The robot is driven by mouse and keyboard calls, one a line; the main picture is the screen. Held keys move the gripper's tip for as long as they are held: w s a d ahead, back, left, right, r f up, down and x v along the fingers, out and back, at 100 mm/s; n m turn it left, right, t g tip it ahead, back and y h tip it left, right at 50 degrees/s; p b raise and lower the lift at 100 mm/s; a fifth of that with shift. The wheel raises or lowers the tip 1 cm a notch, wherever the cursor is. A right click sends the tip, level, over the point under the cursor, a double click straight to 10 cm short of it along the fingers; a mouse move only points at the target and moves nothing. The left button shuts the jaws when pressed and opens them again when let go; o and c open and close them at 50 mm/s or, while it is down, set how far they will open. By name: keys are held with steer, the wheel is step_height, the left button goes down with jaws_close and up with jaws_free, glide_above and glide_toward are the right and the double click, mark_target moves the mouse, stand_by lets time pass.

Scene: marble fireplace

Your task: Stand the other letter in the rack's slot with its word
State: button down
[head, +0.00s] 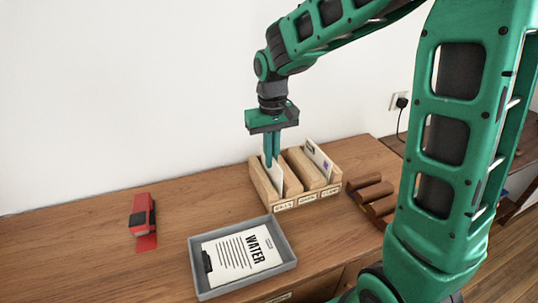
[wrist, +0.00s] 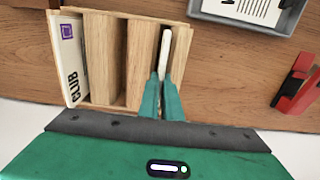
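The wooden letter rack (head: 300,205) stands on the brown wooden top with its slots and small front labels, too small to read surely. A white letter (head: 277,177) stands in its left slot; in the wrist view its edge (wrist: 166,45) shows in the right-hand slot, its word hidden. My gripper (head: 271,160) is above this slot, its teal fingertips (wrist: 162,88) close on both sides of the letter, apparently shut on it. Another letter (head: 318,160) stands leaning in the right slot; it reads CLUB in the wrist view (wrist: 70,60).
A grey tray (head: 203,287) holding a clipped sheet headed WATER lies in front of the rack. A red and black stapler-like object (head: 144,218) stands at left. A dark wooden slatted holder (head: 372,196) is right of the rack. Bare wood lies between stapler and rack.

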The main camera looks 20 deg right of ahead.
steer(key=shift+f, duration=0.45)
steer(key=c, duration=1.9)
jaws_free()
steer(key=shift+r, duration=4.55)
